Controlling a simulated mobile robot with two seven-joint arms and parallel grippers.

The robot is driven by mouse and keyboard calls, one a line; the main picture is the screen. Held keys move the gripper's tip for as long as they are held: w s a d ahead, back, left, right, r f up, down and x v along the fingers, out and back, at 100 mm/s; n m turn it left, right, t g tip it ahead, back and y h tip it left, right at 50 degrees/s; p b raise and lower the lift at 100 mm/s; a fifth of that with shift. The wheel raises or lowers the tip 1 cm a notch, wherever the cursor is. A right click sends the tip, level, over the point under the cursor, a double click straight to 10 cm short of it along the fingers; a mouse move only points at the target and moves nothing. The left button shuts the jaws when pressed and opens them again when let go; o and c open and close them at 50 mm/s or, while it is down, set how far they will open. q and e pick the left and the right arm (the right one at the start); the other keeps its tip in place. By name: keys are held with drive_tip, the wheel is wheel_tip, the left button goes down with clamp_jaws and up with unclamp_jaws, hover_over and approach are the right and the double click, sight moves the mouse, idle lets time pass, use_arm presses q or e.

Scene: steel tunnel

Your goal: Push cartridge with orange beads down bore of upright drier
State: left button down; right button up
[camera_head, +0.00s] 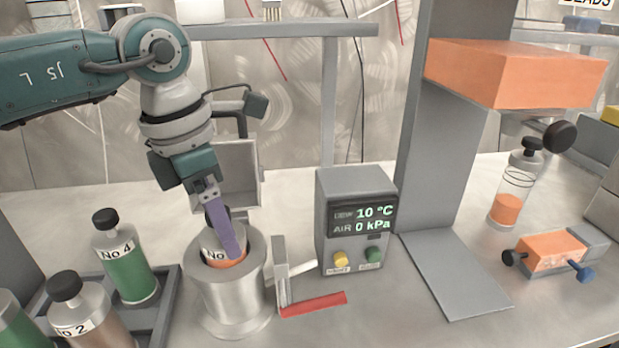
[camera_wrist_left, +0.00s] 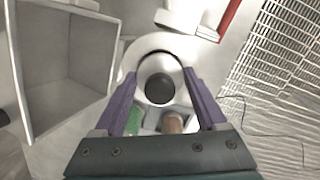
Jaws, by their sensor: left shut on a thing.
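The upright drier (camera_head: 232,298) is a steel cylinder with a flared rim, standing on the bench left of centre. The cartridge with orange beads (camera_head: 208,243) stands partly in its bore; its black knob, part of a "No" label and a strip of orange show above the rim. My left gripper (camera_head: 226,245) reaches down from above, its purple fingers shut on the cartridge at the mouth of the bore. In the left wrist view, the black knob (camera_wrist_left: 160,87) lies between the fingers (camera_wrist_left: 160,82). The cartridge's lower part is hidden in the drier. My right gripper is not in view.
A rack (camera_head: 170,290) with green and brown cartridges stands at left. A grey open box (camera_head: 238,165) is behind the drier. A lever with a red bar (camera_head: 313,304) and a display box (camera_head: 355,220) reading 10 °C and 0 kPa stand to its right. A grey stand (camera_head: 455,275) is beyond.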

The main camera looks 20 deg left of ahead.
use_arm(q)
drive_tip(key=shift+f, duration=0.1)
unclamp_jaws()
